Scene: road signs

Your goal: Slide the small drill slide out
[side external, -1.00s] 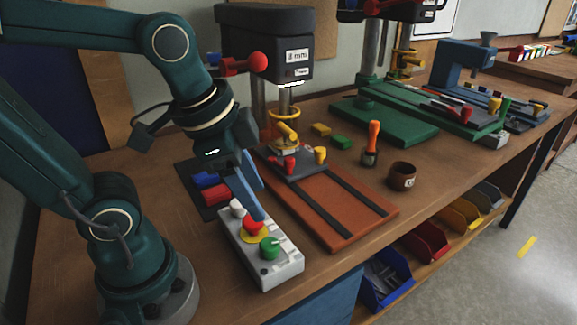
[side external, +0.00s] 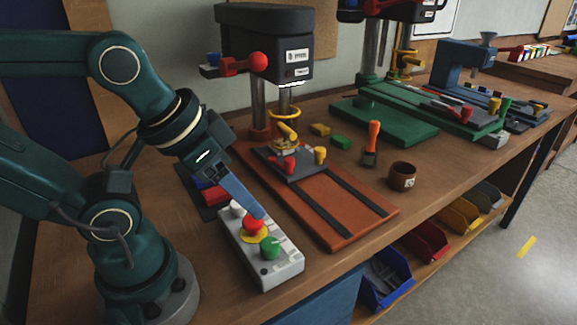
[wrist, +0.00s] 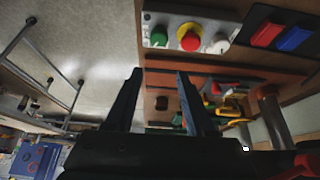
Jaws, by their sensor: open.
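The small drill (side external: 270,50) has a dark grey head, a red-knobbed lever and an orange base (side external: 335,205) with two dark slots. Its slide appears to be the dark grey plate (side external: 300,166) at the base's back end, bearing a yellow knob (side external: 320,156) and red knobs (side external: 287,164). My gripper (side external: 263,214) is left of and in front of the slide, its tips over or near the control box. In the wrist view my gripper (wrist: 158,74) has its two dark fingers apart and empty.
A grey control box (side external: 285,270) with green, red and white buttons stands close under my fingers. An orange-handled tool (side external: 373,140) and a brown cup (side external: 402,176) stand right of the base. A larger green-based drill (side external: 385,125) stands farther right.

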